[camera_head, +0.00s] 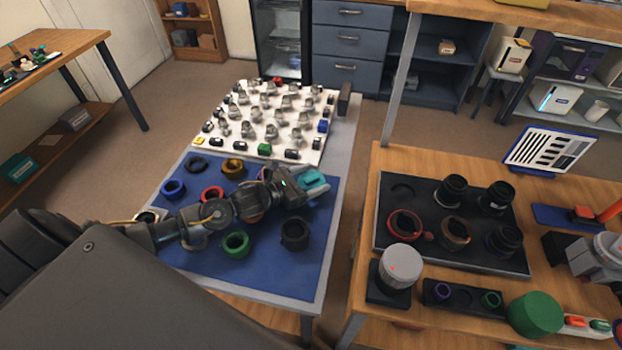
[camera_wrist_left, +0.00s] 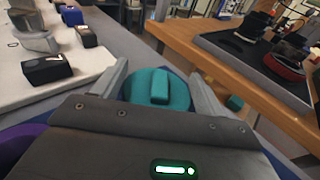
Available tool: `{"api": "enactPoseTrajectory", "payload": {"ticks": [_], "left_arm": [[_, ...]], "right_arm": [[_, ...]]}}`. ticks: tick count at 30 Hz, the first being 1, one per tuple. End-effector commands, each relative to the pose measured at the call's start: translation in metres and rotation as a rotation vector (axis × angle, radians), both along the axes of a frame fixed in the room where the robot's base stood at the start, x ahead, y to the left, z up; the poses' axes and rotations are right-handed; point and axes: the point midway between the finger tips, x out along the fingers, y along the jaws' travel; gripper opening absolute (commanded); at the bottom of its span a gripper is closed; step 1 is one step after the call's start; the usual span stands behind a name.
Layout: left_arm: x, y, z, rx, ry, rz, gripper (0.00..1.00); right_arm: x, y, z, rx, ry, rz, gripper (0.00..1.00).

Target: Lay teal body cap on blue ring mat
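The teal body cap (camera_head: 314,181) is a round disc with a raised bar. In the left wrist view the cap (camera_wrist_left: 158,90) fills the space between the fingers of my left gripper (camera_wrist_left: 160,78). My left gripper (camera_head: 306,184) appears shut on it, near the right edge of the blue mat (camera_head: 200,256). I cannot tell whether the cap touches the mat. Coloured rings lie on the mat, including a blue ring (camera_head: 173,188), a green ring (camera_head: 236,244) and a black ring (camera_head: 295,234). My left arm hides the mat's middle. My right gripper is not in view.
A white board (camera_head: 232,131) with several small grey parts lies behind the mat. At right, a wooden table carries a black tray (camera_head: 430,249) with lens parts and a grey knurled cylinder (camera_head: 401,266). A floor gap separates the tables.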

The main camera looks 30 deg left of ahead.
Motion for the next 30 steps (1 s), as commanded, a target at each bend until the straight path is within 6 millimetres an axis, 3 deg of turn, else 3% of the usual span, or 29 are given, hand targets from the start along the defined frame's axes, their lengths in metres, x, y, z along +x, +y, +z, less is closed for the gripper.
{"api": "enactPoseTrajectory", "payload": {"ticks": [1,5,14,19,21,30], "left_arm": [[-0.001,0.000,-0.003,0.003,0.007,-0.001,0.77],[-0.001,0.000,-0.003,0.003,0.008,-0.002,0.94],[-0.002,-0.001,-0.003,0.004,0.011,-0.002,0.94],[-0.002,0.000,0.016,0.004,0.008,-0.001,0.94],[-0.016,0.008,0.007,0.006,0.011,-0.002,0.94],[-0.074,0.042,0.018,0.007,0.010,-0.002,0.94]], "right_arm": [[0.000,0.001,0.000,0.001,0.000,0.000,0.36],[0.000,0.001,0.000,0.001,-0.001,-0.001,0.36],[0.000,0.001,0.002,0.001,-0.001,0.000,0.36],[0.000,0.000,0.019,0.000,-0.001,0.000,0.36],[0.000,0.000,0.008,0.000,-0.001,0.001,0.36],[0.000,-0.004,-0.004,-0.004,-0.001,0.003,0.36]]}}
